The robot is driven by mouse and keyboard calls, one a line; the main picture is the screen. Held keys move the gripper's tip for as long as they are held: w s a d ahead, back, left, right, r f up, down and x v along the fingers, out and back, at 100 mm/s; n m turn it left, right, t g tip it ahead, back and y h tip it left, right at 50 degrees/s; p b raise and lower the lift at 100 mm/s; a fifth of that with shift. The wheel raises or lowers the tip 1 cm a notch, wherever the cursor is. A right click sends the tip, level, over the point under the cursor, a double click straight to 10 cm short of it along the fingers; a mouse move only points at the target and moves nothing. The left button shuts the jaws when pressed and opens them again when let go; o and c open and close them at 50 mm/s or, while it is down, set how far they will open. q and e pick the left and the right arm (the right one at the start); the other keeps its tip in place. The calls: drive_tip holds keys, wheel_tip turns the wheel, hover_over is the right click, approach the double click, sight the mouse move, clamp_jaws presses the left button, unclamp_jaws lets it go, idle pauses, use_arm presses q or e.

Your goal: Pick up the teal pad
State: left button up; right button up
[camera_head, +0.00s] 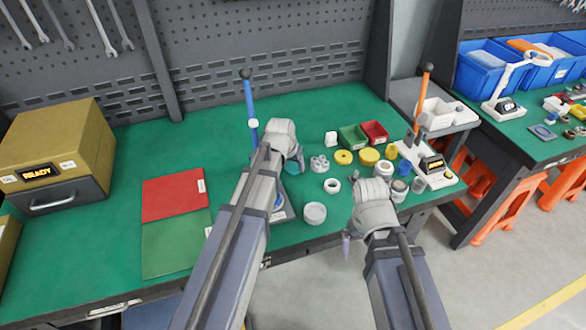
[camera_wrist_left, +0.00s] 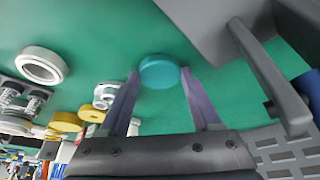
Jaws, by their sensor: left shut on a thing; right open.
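The teal pad (camera_wrist_left: 159,71) is a round disc between the fingertips of my left gripper (camera_wrist_left: 161,80) in the left wrist view. The left gripper is shut on it. In the head view, a small teal patch of the pad (camera_head: 292,168) shows beside my left gripper (camera_head: 290,163), and the arm hides the rest. I cannot tell whether the pad touches the green table. My right gripper (camera_head: 347,243) is open and empty near the table's front edge, with its fingers only partly visible.
A blue-handled press (camera_head: 250,110) stands close to the left gripper. White rings (camera_head: 332,186), yellow discs (camera_head: 369,156) and small green (camera_head: 353,137) and red bins (camera_head: 374,132) lie to the right. A red and green mat (camera_head: 175,240) lies left, beside a yellow box (camera_head: 60,140).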

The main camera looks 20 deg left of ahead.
sight(292, 169)
use_arm(q)
drive_tip(key=shift+r, duration=0.1)
wheel_tip(292, 169, up, 10)
drive_tip(key=p, duration=1)
